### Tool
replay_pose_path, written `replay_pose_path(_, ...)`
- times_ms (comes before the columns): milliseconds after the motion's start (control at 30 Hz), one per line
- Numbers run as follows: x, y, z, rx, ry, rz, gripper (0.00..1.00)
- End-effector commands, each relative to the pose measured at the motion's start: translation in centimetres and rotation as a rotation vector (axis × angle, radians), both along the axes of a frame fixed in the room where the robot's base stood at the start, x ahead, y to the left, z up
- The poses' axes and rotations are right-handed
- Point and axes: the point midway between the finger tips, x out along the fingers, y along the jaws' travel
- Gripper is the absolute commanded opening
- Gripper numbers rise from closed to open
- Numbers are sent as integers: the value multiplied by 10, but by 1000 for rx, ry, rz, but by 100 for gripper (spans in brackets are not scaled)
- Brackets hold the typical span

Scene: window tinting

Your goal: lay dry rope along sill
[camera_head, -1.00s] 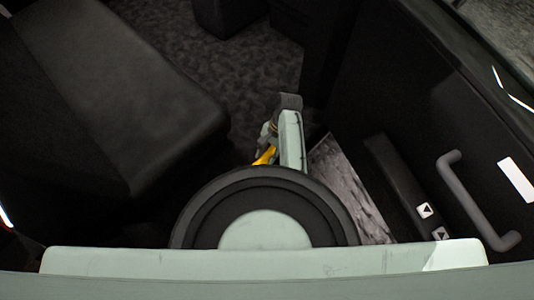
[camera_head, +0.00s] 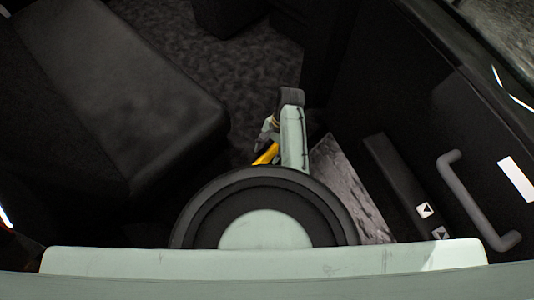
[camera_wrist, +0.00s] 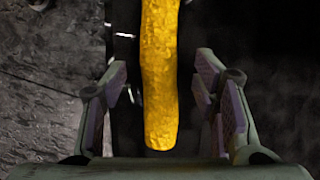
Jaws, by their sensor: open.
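A thick yellow piece, apparently the rope (camera_wrist: 160,85), runs from the top of the wrist view down between my fingers, its blunt end near my palm. My gripper (camera_wrist: 162,68) is open, with a finger on each side of the rope and dark gaps showing on both sides. In the head view a short yellow part (camera_head: 266,154) shows beside my arm; the rest is hidden. There my gripper (camera_head: 267,138) is mostly masked by my own arm. The window edge (camera_head: 472,72), perhaps the sill, runs along the dark door at the upper right.
The door (camera_head: 400,110) carries a grey handle (camera_head: 465,195) and a strip with arrow buttons (camera_head: 405,185). A dark seat (camera_head: 120,100) fills the left. A grey streaked panel (camera_head: 350,185) lies beside my arm. Dark carpet (camera_head: 255,65) is open beyond.

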Motion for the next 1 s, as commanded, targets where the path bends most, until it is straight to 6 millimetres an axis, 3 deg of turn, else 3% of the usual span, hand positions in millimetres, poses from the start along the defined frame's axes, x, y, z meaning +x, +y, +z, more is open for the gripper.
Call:
replay_pose_path(200,12,-12,35,-3,-7,-2,55)
replay_pose_path(600,25,-26,81,-4,-3,0,55)
replay_pose_path(1000,28,-28,92,-1,0,-1,55)
